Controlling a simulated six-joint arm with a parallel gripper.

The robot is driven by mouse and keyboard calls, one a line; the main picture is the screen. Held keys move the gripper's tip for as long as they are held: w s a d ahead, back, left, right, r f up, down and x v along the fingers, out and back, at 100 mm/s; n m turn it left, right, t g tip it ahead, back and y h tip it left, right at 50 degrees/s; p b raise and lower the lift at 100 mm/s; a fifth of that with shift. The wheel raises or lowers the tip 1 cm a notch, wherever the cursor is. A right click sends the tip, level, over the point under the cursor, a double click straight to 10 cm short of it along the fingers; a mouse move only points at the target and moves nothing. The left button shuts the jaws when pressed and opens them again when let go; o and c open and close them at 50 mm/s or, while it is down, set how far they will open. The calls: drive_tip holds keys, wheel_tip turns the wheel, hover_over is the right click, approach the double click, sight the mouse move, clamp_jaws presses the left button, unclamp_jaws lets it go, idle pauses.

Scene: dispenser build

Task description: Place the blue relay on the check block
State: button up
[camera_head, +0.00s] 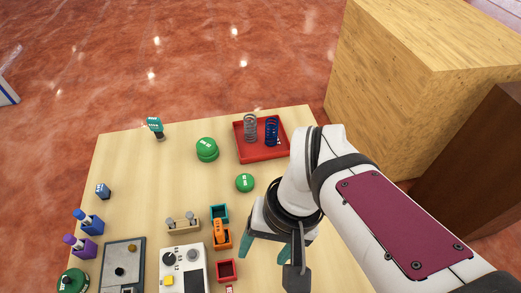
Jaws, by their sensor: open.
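A small dark-blue cube with pale marks on top (102,190) sits alone near the table's left edge; it may be the blue relay. A blue piece with a dark knob (92,222) stands just below it, beside a purple one (82,247). I cannot tell for sure which blue piece is the relay. No piece is clearly recognizable as the check block; a low wooden block with two grey knobs (182,225) stands mid-table. My gripper (270,258) is open with nothing seen between its fingers, at the lower right over the table, right of the small bins.
A red tray (241,151) holds a grey and a dark-blue spring. Green round pieces (207,149) (244,182) and a teal-topped piece (156,127) stand farther back. A grey panel (122,255), a white control box (184,272) and small bins (227,270) crowd the front. The left-centre table is clear.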

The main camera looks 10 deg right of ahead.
drive_tip(key=shift+o, duration=0.5)
drive_tip(key=s+d+m, duration=0.1)
drive_tip(key=s+d+f+m, duration=0.1)
drive_tip(key=s, duration=0.1)
drive_tip(key=shift+h, duration=0.4)
drive_tip(key=shift+w, duration=0.1)
drive_tip(key=w+a+f+m+y, duration=0.1)
drive_tip(key=w+a+m+y, duration=0.2)
drive_tip(key=w+a, duration=0.8)
drive_tip(key=w+a+m+y, duration=0.35)
drive_tip(key=w+a, duration=0.35)
drive_tip(key=w, duration=0.7)
drive_tip(key=m+y, duration=0.3)
drive_tip(key=m, duration=0.3)
approach(100, 188)
drive_tip(key=x, duration=0.8)
drive_tip(key=shift+a+f, duration=0.2)
drive_tip(key=shift+a, duration=0.05)
clamp_jaws()
